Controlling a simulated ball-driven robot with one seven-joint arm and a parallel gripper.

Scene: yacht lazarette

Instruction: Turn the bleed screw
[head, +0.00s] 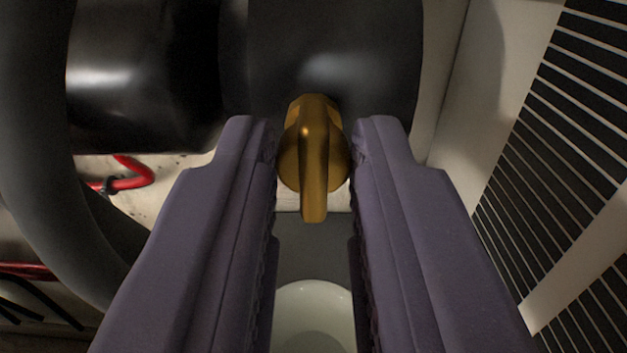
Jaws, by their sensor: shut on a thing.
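The bleed screw (315,160) is a brass-coloured piece with a round body and a raised wing running nearly upright in the picture. It sits at the lower front of a black cylindrical body (345,60) in the head view. My gripper (315,145) has two purple-grey fingers, one on each side of the screw. It is shut on the bleed screw by its round sides, with the wing between the fingertips. The inner edges of the screw's sides are partly hidden by the fingertips.
A pale round dish or cup (313,315) shows below, between the fingers. A thick dark hose (35,150) curves down the left. A red cable (128,178) lies behind it. A slatted dark panel (560,170) stands close on the right.

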